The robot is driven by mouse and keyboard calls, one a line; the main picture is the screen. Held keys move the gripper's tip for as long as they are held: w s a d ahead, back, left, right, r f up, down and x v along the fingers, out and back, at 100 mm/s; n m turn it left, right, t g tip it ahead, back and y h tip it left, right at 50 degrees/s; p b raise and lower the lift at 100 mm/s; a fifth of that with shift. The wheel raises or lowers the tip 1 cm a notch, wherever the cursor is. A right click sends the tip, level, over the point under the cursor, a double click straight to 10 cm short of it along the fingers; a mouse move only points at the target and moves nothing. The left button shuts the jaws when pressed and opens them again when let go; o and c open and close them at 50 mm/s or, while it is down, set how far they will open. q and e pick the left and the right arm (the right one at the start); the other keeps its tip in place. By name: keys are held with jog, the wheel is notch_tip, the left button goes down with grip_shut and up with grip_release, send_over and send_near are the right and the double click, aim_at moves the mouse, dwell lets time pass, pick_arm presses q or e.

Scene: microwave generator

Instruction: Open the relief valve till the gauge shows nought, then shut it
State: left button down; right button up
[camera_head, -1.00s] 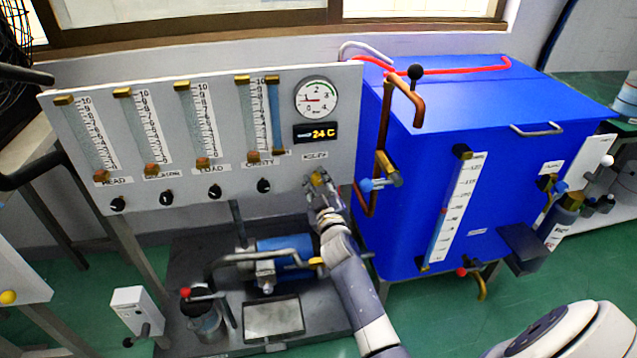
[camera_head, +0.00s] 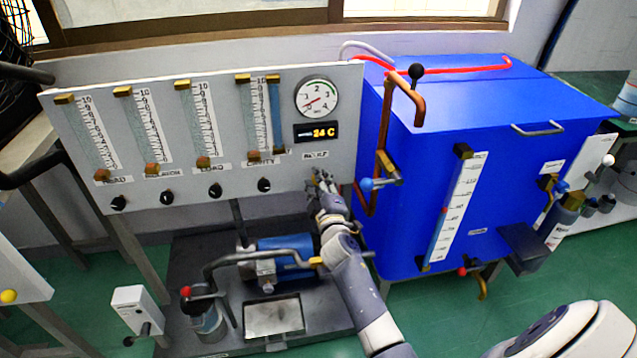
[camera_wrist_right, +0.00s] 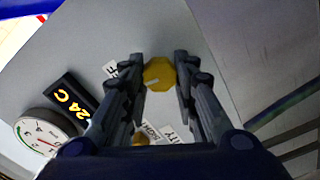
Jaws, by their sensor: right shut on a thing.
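The round white pressure gauge (camera_head: 316,98) sits at the upper right of the grey panel. Its red needle points down-left, close to the 0 mark; whether it is exactly on nought is too small to tell. The gauge also shows at the lower left of the right wrist view (camera_wrist_right: 40,132). My right gripper (camera_head: 319,178) is at the panel's lower right corner, just below the relief label (camera_head: 315,155). In the right wrist view its fingers are shut on the yellow faceted relief valve knob (camera_wrist_right: 159,73). The gripper hides the knob in the head view. My left gripper is not in view.
A 24 C display (camera_head: 318,132) sits under the gauge. Flow tubes and black knobs fill the panel to the left. A blue tank (camera_head: 420,215) with copper pipe (camera_head: 384,140) stands close to the right. A blue pump (camera_head: 285,255) is below.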

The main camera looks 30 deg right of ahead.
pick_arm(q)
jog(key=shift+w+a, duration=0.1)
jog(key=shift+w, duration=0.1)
pick_arm(e)
jog(key=o, duration=1)
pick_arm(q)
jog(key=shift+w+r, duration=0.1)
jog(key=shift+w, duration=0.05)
pick_arm(e)
jog(key=shift+o, duration=0.2)
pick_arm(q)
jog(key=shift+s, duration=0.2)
pick_arm(e)
jog(key=v, duration=1.2)
